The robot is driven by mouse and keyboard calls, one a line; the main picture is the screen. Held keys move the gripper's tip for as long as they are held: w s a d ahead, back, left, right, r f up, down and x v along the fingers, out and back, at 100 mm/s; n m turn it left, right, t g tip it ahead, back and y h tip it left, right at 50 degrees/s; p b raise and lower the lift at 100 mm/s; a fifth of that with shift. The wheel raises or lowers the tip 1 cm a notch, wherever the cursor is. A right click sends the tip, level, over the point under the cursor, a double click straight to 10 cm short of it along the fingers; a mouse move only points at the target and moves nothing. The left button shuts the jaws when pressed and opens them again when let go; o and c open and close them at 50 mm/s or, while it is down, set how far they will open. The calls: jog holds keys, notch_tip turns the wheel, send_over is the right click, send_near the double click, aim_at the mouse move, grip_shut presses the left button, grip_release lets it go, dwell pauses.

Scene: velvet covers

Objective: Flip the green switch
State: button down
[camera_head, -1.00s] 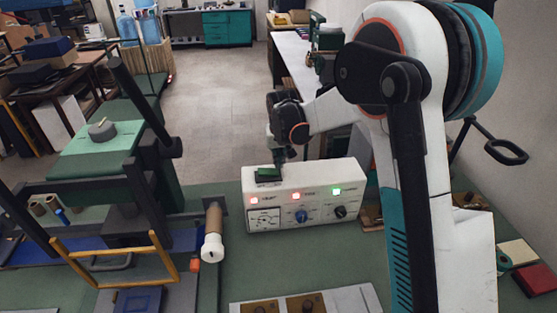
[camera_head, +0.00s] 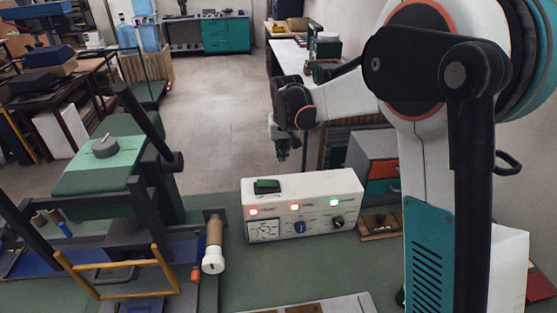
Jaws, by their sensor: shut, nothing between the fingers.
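The green switch (camera_head: 267,186) is a dark green rocker on the top left of a white control box (camera_head: 320,187). The box stands on the green bench and has red and green lights and knobs on its front. My gripper (camera_head: 282,155) points down in the air above and behind the box, a little right of the switch, and does not touch it. Its fingers look small and dark and are shut with nothing in them. The switch is in plain view; its exact tilt is hard to tell.
A press-like machine with dark bars and a yellow handle (camera_head: 120,264) fills the left. A tan roller with a white end (camera_head: 213,262) stands left of the box. Drawers (camera_head: 382,170) stand behind right. The green bench top (camera_head: 262,268) before the box is clear.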

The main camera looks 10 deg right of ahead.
jog(key=v, duration=0.5)
jog(key=shift+d+r, duration=0.3)
jog(key=shift+d, duration=0.1)
jog(key=shift+s, duration=0.15)
